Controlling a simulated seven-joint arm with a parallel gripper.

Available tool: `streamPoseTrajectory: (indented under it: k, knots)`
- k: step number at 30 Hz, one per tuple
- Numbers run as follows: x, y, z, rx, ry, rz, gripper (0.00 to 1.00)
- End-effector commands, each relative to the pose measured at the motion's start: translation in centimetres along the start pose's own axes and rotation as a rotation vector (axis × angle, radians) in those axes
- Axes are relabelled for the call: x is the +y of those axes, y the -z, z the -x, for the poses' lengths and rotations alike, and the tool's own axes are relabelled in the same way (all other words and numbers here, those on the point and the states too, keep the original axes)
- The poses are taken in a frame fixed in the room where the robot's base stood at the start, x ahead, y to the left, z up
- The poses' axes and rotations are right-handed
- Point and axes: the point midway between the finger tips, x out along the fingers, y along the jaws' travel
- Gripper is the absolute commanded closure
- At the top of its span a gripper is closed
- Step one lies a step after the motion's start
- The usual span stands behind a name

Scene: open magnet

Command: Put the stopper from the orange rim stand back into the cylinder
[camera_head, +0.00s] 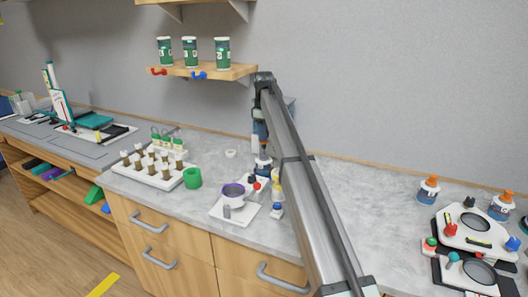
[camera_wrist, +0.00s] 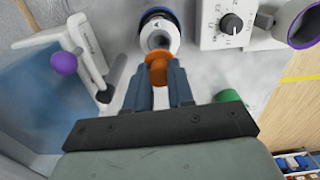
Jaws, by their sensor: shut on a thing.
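In the wrist view my gripper (camera_wrist: 158,82) is shut on an orange stopper (camera_wrist: 157,68), held between the two blue-grey fingers. Just beyond the stopper is a round white-topped vessel with a dark blue rim (camera_wrist: 158,32), which looks like the cylinder. The stopper overlaps its near edge in the picture; I cannot tell whether they touch. A white and dark vessel (camera_head: 263,163) stands under the arm's end. I cannot make out the orange rim stand in either view.
A white device with a dial (camera_wrist: 231,23) and a purple-rimmed bowl (camera_wrist: 305,22) stand close by at the right. A clamp with a purple knob (camera_wrist: 64,63) is at the left. A green cup (camera_head: 192,178) and a vial rack (camera_head: 154,168) stand left on the counter.

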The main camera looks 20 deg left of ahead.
Motion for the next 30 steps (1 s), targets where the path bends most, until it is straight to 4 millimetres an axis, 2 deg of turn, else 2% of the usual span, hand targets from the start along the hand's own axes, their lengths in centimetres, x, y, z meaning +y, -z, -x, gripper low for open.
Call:
streamPoseTrajectory:
  k: [3, 10, 16, 30]
  knots:
    - [-0.1, -0.1, -2.1, 0.0, 0.001, 0.0, 1.0]
    - [0.0, -0.1, -3.7, 0.0, 0.0, 0.0, 1.0]
    - [-0.1, -0.1, -6.2, 0.0, 0.001, 0.0, 1.0]
    - [0.0, 0.0, -6.9, 0.001, -0.001, 0.0, 1.0]
